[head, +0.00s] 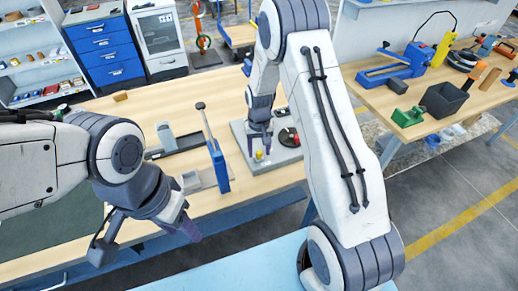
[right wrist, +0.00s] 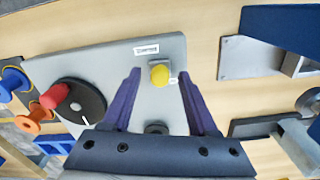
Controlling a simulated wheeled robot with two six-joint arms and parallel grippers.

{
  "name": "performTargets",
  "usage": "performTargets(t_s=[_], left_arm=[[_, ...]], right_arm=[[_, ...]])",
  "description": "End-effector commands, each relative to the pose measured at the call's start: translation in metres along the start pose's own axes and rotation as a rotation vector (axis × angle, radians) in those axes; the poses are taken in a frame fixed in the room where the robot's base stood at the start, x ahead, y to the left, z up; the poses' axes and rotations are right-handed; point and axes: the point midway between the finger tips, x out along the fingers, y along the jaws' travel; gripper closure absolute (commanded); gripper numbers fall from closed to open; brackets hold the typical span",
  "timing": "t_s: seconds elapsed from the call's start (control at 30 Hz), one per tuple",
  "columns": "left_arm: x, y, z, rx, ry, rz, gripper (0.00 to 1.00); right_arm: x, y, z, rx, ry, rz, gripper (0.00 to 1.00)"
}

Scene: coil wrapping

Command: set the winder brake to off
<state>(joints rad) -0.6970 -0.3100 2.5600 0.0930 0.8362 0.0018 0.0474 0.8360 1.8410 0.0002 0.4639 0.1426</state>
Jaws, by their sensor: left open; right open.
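The winder is a grey base plate (head: 238,130) on the wooden bench, also seen in the right wrist view (right wrist: 110,65). It carries a black disc (right wrist: 82,102) with a red knob (right wrist: 54,96). A yellow knob (right wrist: 159,74), likely the brake's, stands on the plate beside small white labels too small to read. It also shows in the head view (head: 259,155). My right gripper (right wrist: 160,80) is open above the plate, with the yellow knob between its fingertips in the picture; contact cannot be told. My left gripper (head: 184,228) is open and empty near the bench's front edge.
A blue upright block (head: 219,167) with a rod and a grey holder (head: 178,141) stand left of the winder. Blue and orange spools (right wrist: 28,118) lie beyond the plate in the wrist view. A second bench (head: 375,95) with tools is at the right.

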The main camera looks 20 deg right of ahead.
Motion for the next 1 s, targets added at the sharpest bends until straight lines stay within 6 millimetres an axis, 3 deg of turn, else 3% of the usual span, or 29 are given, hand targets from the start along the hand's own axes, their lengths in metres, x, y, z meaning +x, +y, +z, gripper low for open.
performTargets(t_s=[0.07, 0.2, 1.0], left_arm=[[0.0001, 0.0000, 0.0000, 0.000, 0.000, 0.000, 0.50], [0.0001, 0.0000, 0.0000, 0.000, 0.000, 0.000, 0.50], [-0.0001, 0.0000, 0.0000, 0.000, 0.000, 0.000, 0.50]], right_arm=[[-0.0001, 0.0000, -0.0001, 0.000, 0.000, 0.000, 0.45], [-0.0003, 0.0000, 0.0000, 0.000, 0.000, 0.000, 0.98], [-0.0009, 0.0000, 0.0001, 0.000, -0.001, 0.000, 1.00]])
